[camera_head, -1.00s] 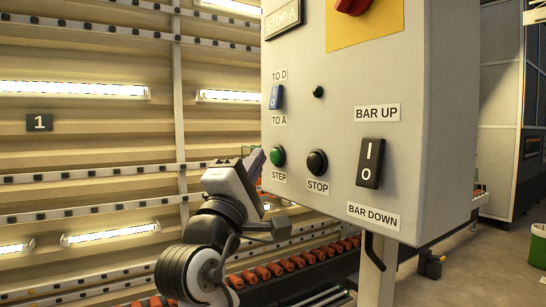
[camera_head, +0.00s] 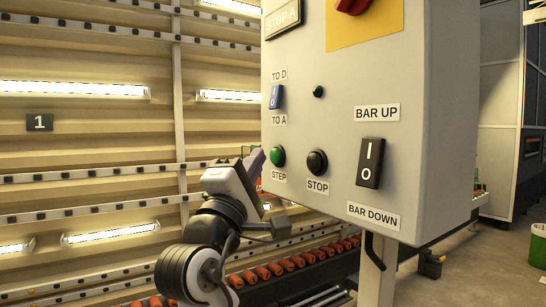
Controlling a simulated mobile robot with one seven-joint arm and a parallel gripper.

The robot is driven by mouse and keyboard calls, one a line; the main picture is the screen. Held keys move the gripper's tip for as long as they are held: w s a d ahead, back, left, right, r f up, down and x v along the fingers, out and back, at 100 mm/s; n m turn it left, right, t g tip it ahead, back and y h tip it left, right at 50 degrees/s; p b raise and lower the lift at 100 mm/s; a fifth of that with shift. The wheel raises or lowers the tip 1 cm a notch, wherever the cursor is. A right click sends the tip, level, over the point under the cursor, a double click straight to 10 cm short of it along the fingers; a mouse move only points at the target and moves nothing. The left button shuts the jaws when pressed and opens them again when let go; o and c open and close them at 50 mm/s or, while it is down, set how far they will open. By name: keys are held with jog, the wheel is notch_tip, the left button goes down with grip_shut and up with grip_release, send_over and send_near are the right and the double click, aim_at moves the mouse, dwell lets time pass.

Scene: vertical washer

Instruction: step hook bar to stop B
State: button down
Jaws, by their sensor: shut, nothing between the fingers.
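A grey control box (camera_head: 450,120) fills the right half of the head view. The green STEP button (camera_head: 278,157) is at its lower left, with the black STOP button (camera_head: 317,163) to its right. A blue TO D / TO A switch (camera_head: 276,97) sits above STEP. The black BAR UP / BAR DOWN rocker (camera_head: 370,163) is further right. A plate above reads STOP A. My gripper (camera_head: 256,160) is shut and empty, its tips just left of the STEP button; I cannot tell whether they touch the box. No hook bar can be made out.
A lit, ribbed wall with rails and a sign "1" (camera_head: 39,122) stands at the left. A row of orange rollers (camera_head: 277,269) runs below the box. A post (camera_head: 377,275) holds the box up. A green bin (camera_head: 538,245) stands on the floor at the far right.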

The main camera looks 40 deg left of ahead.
jog(key=shift+w, duration=0.1)
dwell(0.7)
jog(key=shift+w+d, duration=0.15)
jog(key=shift+w, duration=0.15)
jog(key=shift+w+d, duration=0.2)
jog(key=shift+w, duration=0.3)
dwell(0.7)
dwell(0.4)
jog(key=shift+s+a, duration=0.3)
jog(key=shift+s, duration=0.6)
